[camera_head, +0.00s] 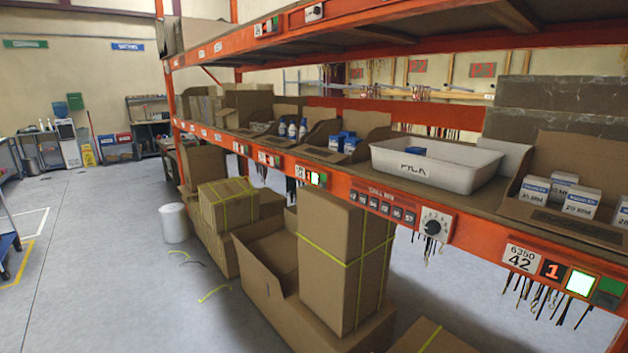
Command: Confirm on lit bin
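On the orange shelf front at the lower right is a label reading 6350 42 (521,258). Beside it are an orange display showing 1 (553,271), a bright white square button with a green edge (580,284) and a darker green button (609,291). Above them an open cardboard bin (560,222) holds several small white and blue boxes (581,203). A smaller module farther left shows a small bright display (315,178). Neither of my grippers is in view.
A white tote marked PICK (436,168) stands on the shelf with a small blue item (415,151) inside. A black dial (434,226) sits on the shelf front. Tall strapped cartons (340,260) stand below. The grey floor (90,260) at the left is mostly open.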

